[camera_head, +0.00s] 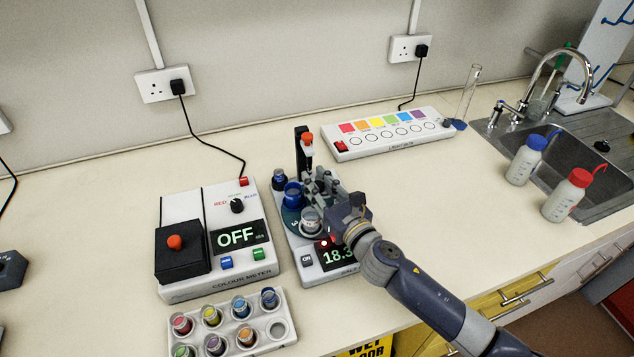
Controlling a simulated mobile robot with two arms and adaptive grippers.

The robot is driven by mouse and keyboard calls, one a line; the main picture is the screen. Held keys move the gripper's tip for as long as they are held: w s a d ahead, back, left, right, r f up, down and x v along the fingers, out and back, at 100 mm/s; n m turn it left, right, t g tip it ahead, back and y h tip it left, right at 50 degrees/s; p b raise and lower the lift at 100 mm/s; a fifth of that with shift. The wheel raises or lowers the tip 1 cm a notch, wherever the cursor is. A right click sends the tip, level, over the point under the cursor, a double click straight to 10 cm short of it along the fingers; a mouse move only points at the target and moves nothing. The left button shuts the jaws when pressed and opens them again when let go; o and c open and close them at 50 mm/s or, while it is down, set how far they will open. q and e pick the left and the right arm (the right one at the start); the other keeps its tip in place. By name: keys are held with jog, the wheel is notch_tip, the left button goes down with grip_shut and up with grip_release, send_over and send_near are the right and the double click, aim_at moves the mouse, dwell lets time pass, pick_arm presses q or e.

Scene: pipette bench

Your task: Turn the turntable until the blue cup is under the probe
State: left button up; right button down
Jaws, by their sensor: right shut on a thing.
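The turntable (291,219) is a dark green disc on a white meter in the middle of the bench. The blue cup (293,195) stands on its left side, in front of and left of the probe (308,147), which has a red top and hangs from a black post. The blue cup is not under the probe. A pale cup (311,219) stands at the disc's front. My right gripper (317,184) is low over the disc's right side, shut; its own fingers hide what it grips, apparently part of the turntable. My left gripper is out of view.
The colour meter (218,279) stands close on the left, with a rack of coloured cups (258,349) in front. A small dark blue-topped jar (279,179) is beside the post. A colour-strip box (390,146) lies behind right.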

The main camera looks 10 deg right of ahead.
jog(key=shift+s+a+f+m+h, duration=0.1)
jog(key=shift+f+m+h, duration=0.1)
jog(key=shift+m+h, duration=1.35)
jog(key=shift+s+f+m+h, duration=0.15)
jog(key=shift+m+h, duration=0.7)
jog(key=shift+h, duration=1.3)
jog(key=shift+w+f+m+h+b, duration=0.1)
jog(key=shift+m+h+b, duration=0.2)
jog(key=shift+m+h, duration=1.1)
jog(key=shift+m+g+h, duration=0.3)
jog(key=shift+g+h, duration=0.2)
jog(key=shift+h, duration=0.6)
jog(key=c, duration=1.4)
grip_release()
jog(key=shift+r, duration=0.3)
